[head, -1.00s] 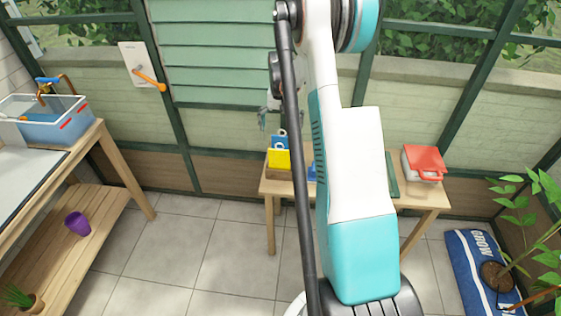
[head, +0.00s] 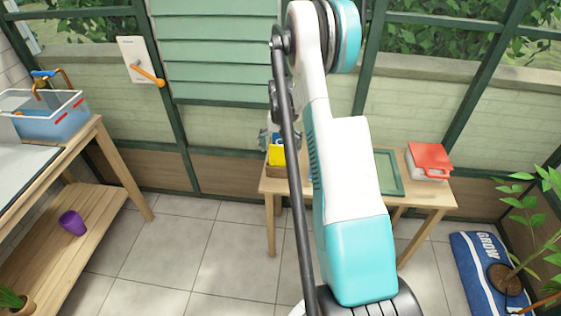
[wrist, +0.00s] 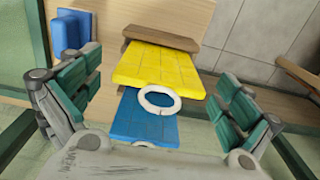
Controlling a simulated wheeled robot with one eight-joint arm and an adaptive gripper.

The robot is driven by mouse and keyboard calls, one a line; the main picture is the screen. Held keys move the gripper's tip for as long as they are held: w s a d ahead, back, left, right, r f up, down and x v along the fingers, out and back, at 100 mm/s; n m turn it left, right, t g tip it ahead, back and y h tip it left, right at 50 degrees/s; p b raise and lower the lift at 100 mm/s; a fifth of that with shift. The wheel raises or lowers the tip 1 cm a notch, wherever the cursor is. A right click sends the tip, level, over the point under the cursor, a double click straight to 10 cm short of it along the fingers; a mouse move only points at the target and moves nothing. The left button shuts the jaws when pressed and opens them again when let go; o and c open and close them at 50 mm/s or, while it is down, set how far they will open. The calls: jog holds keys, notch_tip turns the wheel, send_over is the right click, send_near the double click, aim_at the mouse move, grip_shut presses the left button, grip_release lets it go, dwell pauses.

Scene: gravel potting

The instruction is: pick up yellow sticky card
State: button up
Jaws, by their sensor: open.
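The yellow sticky card (wrist: 165,68) is a flat yellow sheet with grid lines, in the middle of the wrist view. It stands in a wooden holder (wrist: 160,38) on the table. A blue card (wrist: 145,122) with a white ring (wrist: 160,98) is beside it, on the side nearer my wrist. My gripper (wrist: 160,78) is open, with green-padded fingers to the left and right of the cards and a gap on both sides. In the head view the yellow card (head: 277,156) shows left of my arm, with my gripper (head: 266,140) close above; the arm hides part of this area.
The wooden table (head: 425,190) also bears a green-framed tray (head: 390,172) and a red-lidded box (head: 429,161). A blue object (wrist: 68,32) stands near the holder. A wall is close behind the table. The tiled floor in front is clear.

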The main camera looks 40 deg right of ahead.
jog(key=c, duration=1)
jog(key=shift+o, duration=0.2)
jog(key=shift+r, duration=0.15)
